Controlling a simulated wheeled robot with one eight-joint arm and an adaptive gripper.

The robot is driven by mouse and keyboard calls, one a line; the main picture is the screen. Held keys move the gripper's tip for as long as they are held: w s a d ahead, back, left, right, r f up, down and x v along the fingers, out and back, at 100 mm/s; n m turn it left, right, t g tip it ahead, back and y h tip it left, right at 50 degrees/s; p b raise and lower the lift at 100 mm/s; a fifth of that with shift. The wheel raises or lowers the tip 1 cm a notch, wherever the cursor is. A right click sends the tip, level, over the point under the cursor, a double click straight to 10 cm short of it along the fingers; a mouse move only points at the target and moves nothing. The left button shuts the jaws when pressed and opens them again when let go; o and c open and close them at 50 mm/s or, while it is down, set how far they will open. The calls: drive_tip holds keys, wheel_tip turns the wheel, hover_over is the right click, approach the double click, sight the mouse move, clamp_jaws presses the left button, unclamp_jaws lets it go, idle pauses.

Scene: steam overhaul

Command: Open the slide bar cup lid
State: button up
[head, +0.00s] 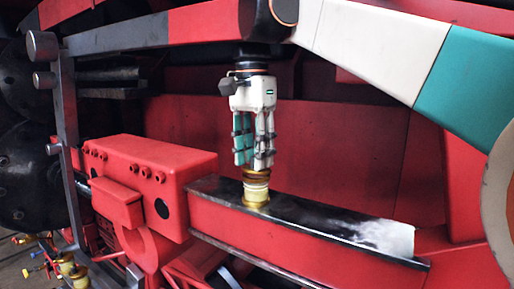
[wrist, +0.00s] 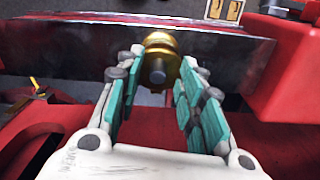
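The slide bar cup (head: 256,195) is a small brass cup with a pale band, standing upright on the dark top of the red slide bar (head: 330,228) in the head view. Its brass top, which looks like the lid (head: 257,174), sits right under my fingertips. In the wrist view the cup (wrist: 161,42) shows beyond my fingers, with a grey round stub (wrist: 157,76) facing the camera. My gripper (head: 256,163) points down above the cup. In the wrist view my gripper (wrist: 163,68) is open, its teal-padded fingers on either side of the cup top. I cannot tell whether they touch it.
A red block (head: 150,180) with round bolts stands left of the bar. A red wall (head: 330,150) rises behind it. More brass-topped fittings (head: 70,268) show at lower left. The bar's top is clear to the right of the cup.

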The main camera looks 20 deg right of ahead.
drive_tip(key=shift+s, duration=0.25)
clamp_jaws()
drive_tip(key=shift+w, duration=0.1)
drive_tip(key=shift+w+d+r+g+y, duration=0.3)
drive_tip(key=shift+d+g+y, duration=0.1)
drive_tip(key=shift+g+y, duration=0.25)
drive_tip(key=shift+w+d+r+g+y, duration=0.2)
drive_tip(key=shift+w+d+g+y, duration=0.15)
drive_tip(key=shift+g+y, duration=0.35)
drive_tip(key=shift+w+d+r+g+y, duration=0.2)
drive_tip(key=shift+d+g+y, duration=0.2)
drive_tip(key=shift+y, duration=0.55)
unclamp_jaws()
